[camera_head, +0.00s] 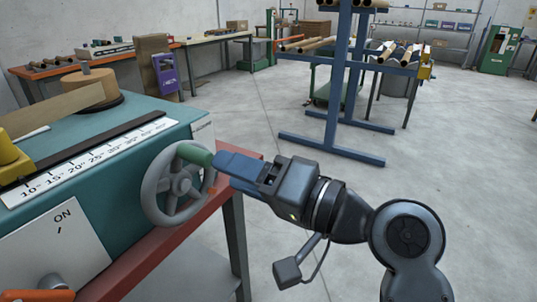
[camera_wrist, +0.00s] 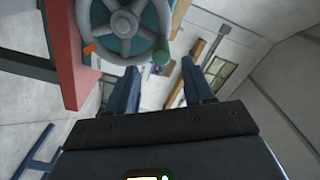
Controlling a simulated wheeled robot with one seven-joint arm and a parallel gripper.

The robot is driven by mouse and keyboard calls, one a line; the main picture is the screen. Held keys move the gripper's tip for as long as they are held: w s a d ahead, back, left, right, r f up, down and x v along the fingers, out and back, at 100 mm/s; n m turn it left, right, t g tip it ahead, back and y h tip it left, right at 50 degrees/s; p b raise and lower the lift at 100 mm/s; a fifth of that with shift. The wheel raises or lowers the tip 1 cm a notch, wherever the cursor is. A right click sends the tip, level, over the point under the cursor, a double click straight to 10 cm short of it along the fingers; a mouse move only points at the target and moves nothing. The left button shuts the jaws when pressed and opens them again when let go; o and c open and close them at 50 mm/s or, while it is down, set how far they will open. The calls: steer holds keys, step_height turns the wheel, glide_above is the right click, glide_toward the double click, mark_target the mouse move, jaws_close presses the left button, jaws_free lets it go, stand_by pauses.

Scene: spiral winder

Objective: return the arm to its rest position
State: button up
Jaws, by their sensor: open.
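My gripper (camera_head: 224,163) is at the right of the winder, with its blue fingers pointing left at the handwheel. In the wrist view my gripper (camera_wrist: 158,75) has its two fingers spread apart with nothing between them. The grey spoked handwheel (camera_head: 160,202) has a green handle (camera_head: 195,154) near its top right, close to my fingertips. In the wrist view the handwheel (camera_wrist: 127,25) lies ahead, with the green handle (camera_wrist: 161,52) just beyond the gap between the fingers. I cannot tell whether a finger touches the handle. My arm extends to the lower right.
The teal winder (camera_head: 60,150) carries a white scale (camera_head: 85,165) and an ON panel (camera_head: 55,240). It stands on a red-edged table (camera_head: 150,260). A blue rack (camera_head: 340,90) with tubes stands farther back. The floor (camera_head: 440,170) right of my arm is clear.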

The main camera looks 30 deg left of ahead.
steer(key=d+f+m+t+h+p, duration=0.35)
steer(key=d+f+m+t, duration=0.35)
steer(key=d+f, duration=0.5)
steer(key=s+d+f+m+t+h+p, duration=0.1)
steer(key=s+d+f+t+h, duration=0.1)
steer(key=s+d+f+h, duration=0.3)
steer(key=s+d+t+h+p, duration=0.1)
steer(key=s+d+t+h, duration=0.15)
steer(key=d, duration=0.45)
steer(key=s+d+t+h+p, duration=0.1)
steer(key=s+d+h, duration=0.2)
steer(key=s+d, duration=0.45)
steer(key=s+d+r+n+h+p, duration=0.1)
steer(key=s+d+r+h, duration=0.1)
steer(key=s+d+r, duration=0.2)
steer(key=s+d+r+n+t+h+p, duration=0.1)
steer(key=s+d+r, duration=0.4)
steer(key=s, duration=0.6)
steer(key=shift+s+r+n+h+p, duration=0.2)
steer(key=shift+r+n+h+p, duration=0.3)
steer(key=shift+r+p, duration=0.3)
